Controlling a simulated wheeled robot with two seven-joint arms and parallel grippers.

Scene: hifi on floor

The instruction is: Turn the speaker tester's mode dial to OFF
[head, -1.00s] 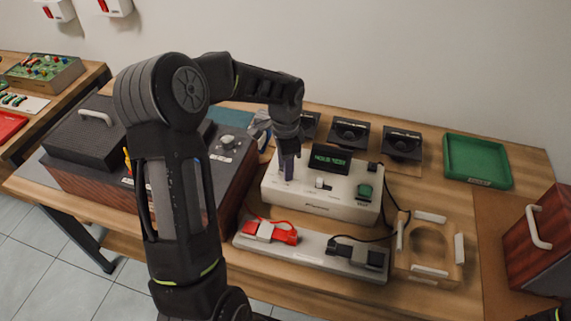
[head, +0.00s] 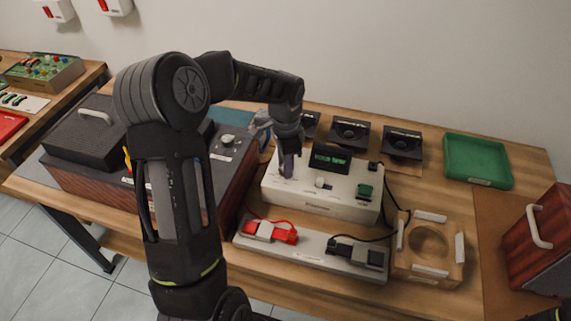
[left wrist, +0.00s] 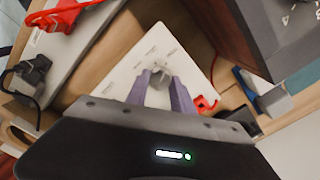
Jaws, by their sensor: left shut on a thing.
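The speaker tester (head: 335,202) is a white box with a green-lit display (head: 331,158) on the wooden bench. Its lettering is too small to read surely. My left gripper (head: 287,172) points down at the tester's left part. In the left wrist view its two purple fingers (left wrist: 161,82) are shut on the grey mode dial (left wrist: 160,76), which sits on the tester's white top (left wrist: 130,72). The fingers and arm hide the dial in the head view. I cannot read which mode it points to. My right gripper is not in view.
A grey strip with a red connector (head: 270,232) and a black connector (head: 356,254) lies in front of the tester. A wooden fixture (head: 428,272) and green tray (head: 477,161) are to the right. Black speaker units (head: 349,135) stand behind. A dark wooden amplifier (head: 225,165) is on the left.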

